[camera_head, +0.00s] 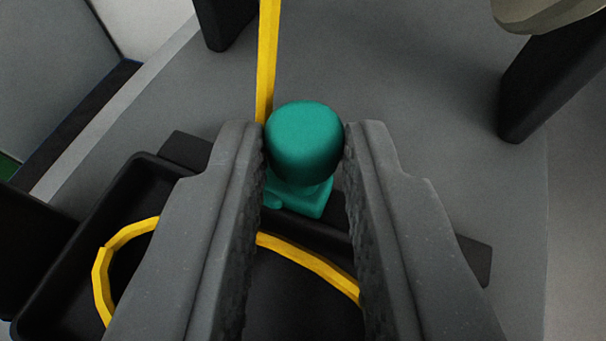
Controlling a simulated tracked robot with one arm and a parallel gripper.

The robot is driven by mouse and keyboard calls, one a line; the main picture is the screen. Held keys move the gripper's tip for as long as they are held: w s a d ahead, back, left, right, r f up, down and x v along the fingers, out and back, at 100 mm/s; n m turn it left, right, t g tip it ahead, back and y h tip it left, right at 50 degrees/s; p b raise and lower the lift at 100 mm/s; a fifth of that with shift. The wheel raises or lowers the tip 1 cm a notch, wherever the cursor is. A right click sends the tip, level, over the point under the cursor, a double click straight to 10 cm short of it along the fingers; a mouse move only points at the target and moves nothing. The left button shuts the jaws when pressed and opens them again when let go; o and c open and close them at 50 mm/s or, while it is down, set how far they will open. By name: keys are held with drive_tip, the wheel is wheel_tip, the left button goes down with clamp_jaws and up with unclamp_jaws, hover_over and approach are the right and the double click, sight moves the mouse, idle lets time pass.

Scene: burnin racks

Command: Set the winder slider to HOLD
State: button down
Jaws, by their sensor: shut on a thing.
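The winder slider's teal knob (304,142) has a rounded top and sits on a small teal block (300,197). My gripper (305,150) is shut on the knob, with one dark grey finger on its left side and one on its right. The knob stands at the edge of a black tray-like part. The fingers hide parts of the track around the slider. No HOLD mark or other lettering is visible, so the slider's setting cannot be read.
A yellow band (268,60) runs up from behind the knob, and a yellow loop (310,262) lies over the black tray (143,172) below. Dark posts stand at the top left (222,22) and right (545,85). The grey surface (400,80) beyond the knob is mostly clear.

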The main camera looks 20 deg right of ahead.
drive_tip(key=s+d+b, duration=0.1)
drive_tip(key=s+d, duration=0.3)
drive_tip(key=d, duration=0.1)
drive_tip(key=shift+s+d+b, duration=0.1)
drive_tip(key=shift+b, duration=0.3)
drive_tip(key=c, duration=1.3)
unclamp_jaws()
drive_tip(key=shift+s, duration=0.1)
drive_tip(key=shift+s+r, duration=0.15)
drive_tip(key=shift+s, duration=0.05)
drive_tip(key=p+v, duration=0.1)
drive_tip(key=v, duration=1.2)
drive_tip(key=shift+s+p, duration=0.15)
drive_tip(key=shift+p, duration=0.15)
